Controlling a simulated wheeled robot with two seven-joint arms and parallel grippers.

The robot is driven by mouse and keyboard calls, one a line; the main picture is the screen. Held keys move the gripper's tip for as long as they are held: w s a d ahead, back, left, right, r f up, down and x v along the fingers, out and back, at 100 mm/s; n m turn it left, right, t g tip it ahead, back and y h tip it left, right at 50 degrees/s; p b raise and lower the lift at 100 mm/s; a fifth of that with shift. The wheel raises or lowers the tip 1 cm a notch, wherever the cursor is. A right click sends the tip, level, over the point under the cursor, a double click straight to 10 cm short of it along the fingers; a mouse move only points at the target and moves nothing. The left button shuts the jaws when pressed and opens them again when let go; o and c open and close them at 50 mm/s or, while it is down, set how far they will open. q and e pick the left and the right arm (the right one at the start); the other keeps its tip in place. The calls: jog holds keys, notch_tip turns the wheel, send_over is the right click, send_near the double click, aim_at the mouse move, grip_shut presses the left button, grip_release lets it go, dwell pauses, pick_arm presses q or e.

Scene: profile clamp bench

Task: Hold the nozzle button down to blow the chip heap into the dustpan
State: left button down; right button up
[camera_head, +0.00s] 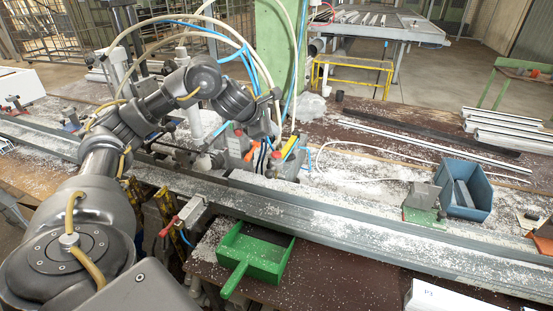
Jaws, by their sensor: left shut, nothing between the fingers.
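The green dustpan (234,273) sits below the near side of the long grey rail, with its handle toward me. White chips (211,240) lie beside its left edge, and more are scattered over the bench and rail. My left gripper (267,146) points down over the bench behind the rail, beyond the dustpan. It is shut and empty, close to a cluster of small orange, blue and yellow parts. I cannot make out the nozzle or its button in that cluster. My right gripper is out of view.
The long grey rail (350,226) crosses in front of my left gripper. A blue open bin (481,198) and a grey block on a green base stand at right. A green post (272,50) and hanging hoses rise behind the arm. Pale profiles lie at far right.

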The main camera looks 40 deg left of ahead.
aim_at(274, 155)
pick_arm(q)
notch_tip(274, 155, down, 5)
jog(key=b, duration=0.3)
dwell(1.9)
jog(key=shift+f+b, duration=0.35)
jog(key=shift+b, duration=0.1)
jog(key=shift+f+b, duration=0.5)
jog(key=shift+f, duration=0.1)
dwell(1.5)
jog(key=shift+r, duration=0.1)
dwell(1.9)
jog(key=shift+r+p, duration=0.85)
jog(key=shift+r, duration=0.1)
